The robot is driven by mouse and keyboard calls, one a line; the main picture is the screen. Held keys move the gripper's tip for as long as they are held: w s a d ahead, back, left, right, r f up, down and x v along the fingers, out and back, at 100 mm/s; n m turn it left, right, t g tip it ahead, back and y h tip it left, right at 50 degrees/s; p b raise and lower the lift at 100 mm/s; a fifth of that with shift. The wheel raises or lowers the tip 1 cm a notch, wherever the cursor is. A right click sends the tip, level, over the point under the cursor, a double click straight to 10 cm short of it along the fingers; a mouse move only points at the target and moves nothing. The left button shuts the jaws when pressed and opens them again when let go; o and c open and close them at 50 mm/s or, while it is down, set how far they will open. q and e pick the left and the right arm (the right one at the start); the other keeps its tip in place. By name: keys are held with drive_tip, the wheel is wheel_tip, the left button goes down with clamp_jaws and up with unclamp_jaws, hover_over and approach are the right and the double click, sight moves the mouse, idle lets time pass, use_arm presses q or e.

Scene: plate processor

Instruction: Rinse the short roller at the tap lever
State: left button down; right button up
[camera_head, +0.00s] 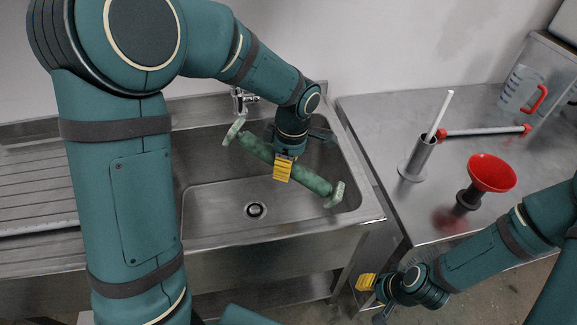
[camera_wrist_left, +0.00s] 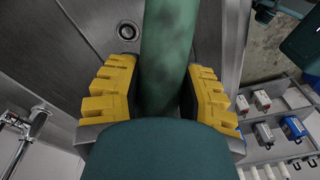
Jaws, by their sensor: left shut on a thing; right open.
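The short roller (camera_head: 298,177) is a dark green cylinder with pale green end pieces. It lies slantwise over the sink basin, one end close to the tap. My left gripper (camera_head: 283,168) is shut on its middle from above. In the left wrist view the roller (camera_wrist_left: 164,65) runs between my yellow fingers (camera_wrist_left: 160,95), with dark blotches on its surface. The tap (camera_head: 238,100) is at the sink's back wall, and its lever (camera_wrist_left: 17,122) shows at the left in the wrist view. No water is visible. My right gripper (camera_head: 367,284) is open and empty, low beside the table.
The sink basin (camera_head: 215,203) has a drain (camera_head: 255,210) and a ridged drainboard at left. The steel table (camera_head: 390,125) holds a red funnel (camera_head: 492,172), a metal holder with a white rod (camera_head: 417,160), a red-ended bar (camera_head: 485,131) and a measuring jug (camera_head: 522,88).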

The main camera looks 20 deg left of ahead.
use_arm(q)
drive_tip(key=w+a+f, duration=0.2)
drive_tip(key=w+a, duration=0.5)
drive_tip(key=w, duration=0.3)
drive_tip(key=shift+a+f+p, duration=0.15)
drive_tip(key=shift+f+p, duration=0.05)
drive_tip(key=shift+p, duration=0.25)
drive_tip(key=shift+d, duration=0.2)
idle(0.7)
drive_tip(key=shift+w+d, duration=0.3)
drive_tip(key=shift+a, duration=0.1)
drive_tip(key=shift+s+a, duration=0.35)
drive_tip(key=shift+a, duration=0.05)
drive_tip(key=shift+s+d, duration=0.1)
